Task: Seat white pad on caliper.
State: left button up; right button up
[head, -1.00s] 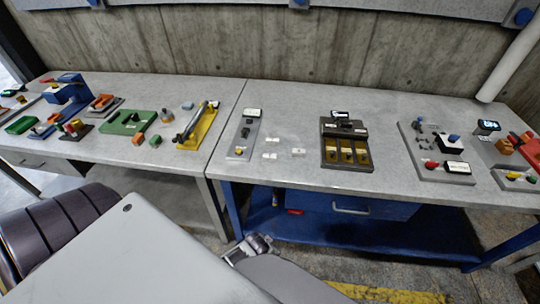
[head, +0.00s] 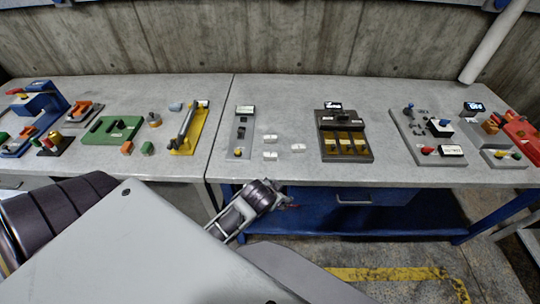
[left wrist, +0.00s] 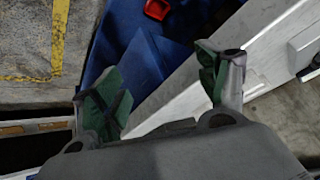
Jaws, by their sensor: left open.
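Three small white blocks lie apart on the right bench in the head view: an upper white pad (head: 270,138), a lower white pad (head: 270,155) and a right white pad (head: 298,148). A grey plate with dark fittings (head: 241,133) lies just left of them. I cannot tell for sure which fixture is the caliper. My left gripper (head: 230,218) is in front of the bench edge, clear of the pads. In the left wrist view, its green-padded fingers (left wrist: 165,75) are spread wide with nothing between them. My right gripper is not in view.
A dark fixture with yellow slots (head: 345,135) stands right of the pads. A grey panel with knobs (head: 428,135) is farther right. A yellow fixture with a bar (head: 188,128) and a green block (head: 112,130) lie on the left bench. A blue shelf (head: 350,215) is below.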

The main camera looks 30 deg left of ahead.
pick_arm(q)
jog(key=w+d+r+m+t+h, duration=0.15)
jog(key=w+r+t, duration=0.45)
jog(key=r, duration=0.6)
jog(key=w+d+r+m+t, duration=0.2)
jog(key=w+r+t, duration=0.2)
jog(key=w+r, duration=0.55)
jog(key=d+r+m+t+h, duration=0.3)
jog(key=d+r+m+h, duration=0.55)
jog(key=r, duration=0.25)
jog(key=s+d+m+g+h, duration=0.3)
jog(key=d+m+g+h, duration=0.4)
jog(key=m+g+h, duration=0.3)
jog(key=s+a+f+m+g+y, duration=0.1)
jog(key=a+f+m+g+y, duration=0.3)
jog(key=f, duration=0.3)
jog(key=s+a+f+m+g+y, duration=0.1)
jog(key=a+f+m+g+y, duration=0.3)
jog(key=f, duration=0.3)
jog(key=w+a+f+n+g+y, duration=0.1)
jog(key=a+y, duration=1)
jog(key=a, duration=1.1)
jog(key=shift+w+a+n+g, duration=0.2)
jog(key=shift+w+n+g, duration=0.15)
jog(key=shift+n+g, duration=0.25)
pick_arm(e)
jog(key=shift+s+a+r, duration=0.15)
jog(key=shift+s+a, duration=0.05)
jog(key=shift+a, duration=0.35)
